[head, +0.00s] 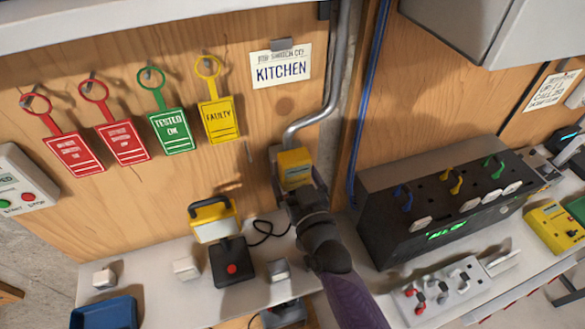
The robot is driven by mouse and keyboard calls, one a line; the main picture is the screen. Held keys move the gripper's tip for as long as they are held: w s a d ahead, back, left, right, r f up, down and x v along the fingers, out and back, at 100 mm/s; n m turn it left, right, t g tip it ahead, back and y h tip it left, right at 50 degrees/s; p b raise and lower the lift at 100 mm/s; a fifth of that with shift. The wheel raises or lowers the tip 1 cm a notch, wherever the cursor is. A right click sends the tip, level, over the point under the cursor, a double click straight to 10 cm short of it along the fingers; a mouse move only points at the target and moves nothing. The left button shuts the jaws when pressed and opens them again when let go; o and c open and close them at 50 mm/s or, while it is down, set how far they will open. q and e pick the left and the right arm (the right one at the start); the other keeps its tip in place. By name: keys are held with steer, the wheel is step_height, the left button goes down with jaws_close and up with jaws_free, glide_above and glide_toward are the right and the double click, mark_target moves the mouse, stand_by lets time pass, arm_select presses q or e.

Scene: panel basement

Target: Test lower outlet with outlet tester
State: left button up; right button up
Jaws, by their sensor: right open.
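A yellow block-shaped device (295,163), which looks like the outlet tester, is against the wooden wall panel below the bent grey conduit. My right gripper (297,178) reaches up to it from the lower right. Its open fingers stand on either side of the device; I cannot tell whether they touch it. The lower outlet is not visible; the device and gripper cover the wall at the conduit's end. I cannot see whether the device is plugged in. My left gripper is not in view.
Red, green and yellow tags (218,118) hang left of the KITCHEN sign (282,67). Below, the shelf (150,265) holds a yellow lamp-like item (212,220), a black box with red button (231,262) and a blue tray (104,313). A black bench unit (440,205) stands right.

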mark_target(297, 184)
stand_by(0.8)
jaws_close()
stand_by(0.4)
steer(key=shift+s+d+p, duration=0.1)
steer(key=shift+p, duration=0.25)
steer(key=shift+p+v, duration=1.2)
steer(key=shift+v, duration=1.5)
steer(key=shift+s, duration=0.2)
